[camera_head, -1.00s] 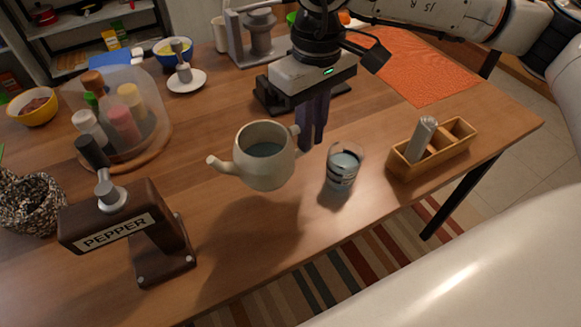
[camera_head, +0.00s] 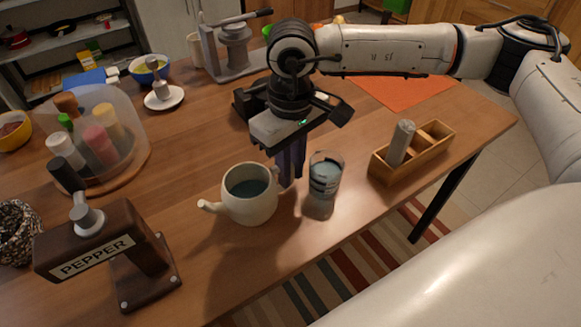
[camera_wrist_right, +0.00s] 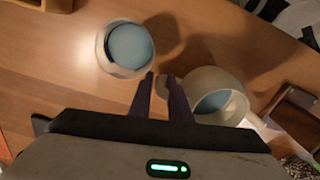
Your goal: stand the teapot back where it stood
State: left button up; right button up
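The cream teapot (camera_head: 248,206) is near the table's front edge, upright, its spout pointing left and dark bluish liquid inside. My right gripper (camera_head: 290,172) is at its handle side, fingers pointing down. In the right wrist view my right gripper (camera_wrist_right: 162,88) has its fingertips on either side of the handle, with the teapot (camera_wrist_right: 228,82) to the right. Whether the teapot's base touches the table is unclear. A glass (camera_head: 322,190) with bluish liquid stands just right of the gripper; it also shows in the right wrist view (camera_wrist_right: 128,48). My left gripper is out of view.
A pepper dispenser (camera_head: 125,232) stands front left, with a domed carousel of bottles (camera_head: 128,138) behind it. A wooden box (camera_head: 425,160) with a grey shaker stands right. An orange mat (camera_head: 405,90) lies behind it. The table's front edge is close to the glass.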

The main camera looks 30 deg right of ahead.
jog(key=shift+o, duration=1.4)
notch_tip(320, 180, up, 12)
jog(key=p, duration=0.1)
jog(key=shift+r, duration=0.2)
